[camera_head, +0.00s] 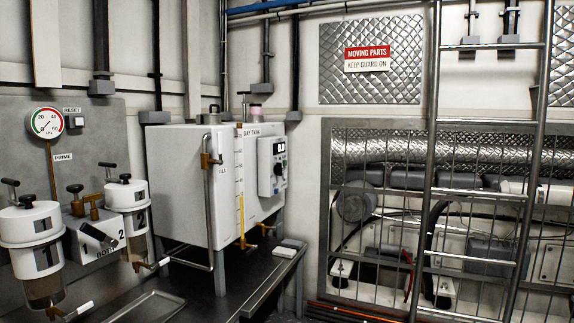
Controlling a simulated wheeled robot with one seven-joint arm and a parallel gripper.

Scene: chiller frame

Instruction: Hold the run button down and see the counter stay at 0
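A small grey control box (272,166) is mounted on the right side of the white tank marked DAY TANK (185,180). Near its top is a small dark display (279,148) with pale digits that look like zero but are too small to read surely. Below it is a dark round knob or button (278,169), with smaller coloured spots near it. I cannot tell which of these is the run button. Nothing is seen touching the box. My gripper is not in view.
A dark bench (255,275) runs below the tank, with a shallow tray (150,307) at front left. White filter housings (30,225) and a gauge (46,123) are at left. A metal ladder (478,150) stands before the mesh guard at right.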

